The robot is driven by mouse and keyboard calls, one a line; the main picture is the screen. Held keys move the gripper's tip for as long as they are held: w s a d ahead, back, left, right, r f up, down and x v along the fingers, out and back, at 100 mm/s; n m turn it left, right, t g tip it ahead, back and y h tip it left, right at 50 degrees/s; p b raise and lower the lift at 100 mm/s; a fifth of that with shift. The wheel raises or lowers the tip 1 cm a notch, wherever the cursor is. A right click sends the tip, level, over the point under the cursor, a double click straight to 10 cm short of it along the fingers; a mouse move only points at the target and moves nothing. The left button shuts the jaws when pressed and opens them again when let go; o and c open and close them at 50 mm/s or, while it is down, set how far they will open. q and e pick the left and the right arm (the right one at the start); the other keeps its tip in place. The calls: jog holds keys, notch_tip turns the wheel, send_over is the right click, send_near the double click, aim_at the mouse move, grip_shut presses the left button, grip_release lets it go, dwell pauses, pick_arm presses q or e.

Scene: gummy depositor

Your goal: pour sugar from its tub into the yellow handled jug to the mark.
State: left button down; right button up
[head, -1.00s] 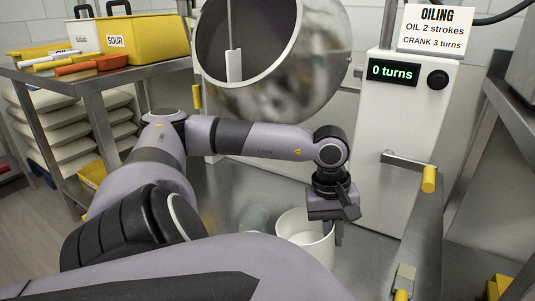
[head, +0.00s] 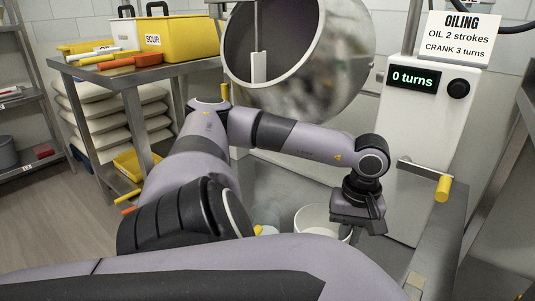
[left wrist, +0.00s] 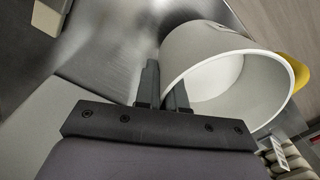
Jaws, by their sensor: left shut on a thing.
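The yellow handled jug is a white round vessel (head: 312,214) on the steel surface in the head view, partly hidden by my arm. The left wrist view shows its open mouth and pale wall (left wrist: 212,42), with the yellow handle (left wrist: 299,72) on the far side. My left gripper (head: 355,236) is at its right rim. In the left wrist view the fingers (left wrist: 164,98) are shut on the jug's wall. The inside looks pale and empty. The sugar tub (head: 125,34) is white with a black handle, on the upper left table, partly behind a yellow tub. My right gripper is not in view.
A clear vessel (head: 266,212) is left of the jug. A large metal drum (head: 335,60) is behind. The oiling machine (head: 415,140) with its crank is at right.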

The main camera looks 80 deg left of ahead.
pick_arm(q)
notch_tip(320, 180, up, 3)
jog(key=shift+r+p, duration=0.1)
jog(key=shift+p, duration=0.75)
jog(key=shift+s+d, duration=0.1)
jog(key=shift+d, duration=0.35)
jog(key=s+d, duration=0.2)
jog(key=d, duration=0.4)
jog(key=shift+s+d, duration=0.15)
jog(key=shift+d, duration=0.25)
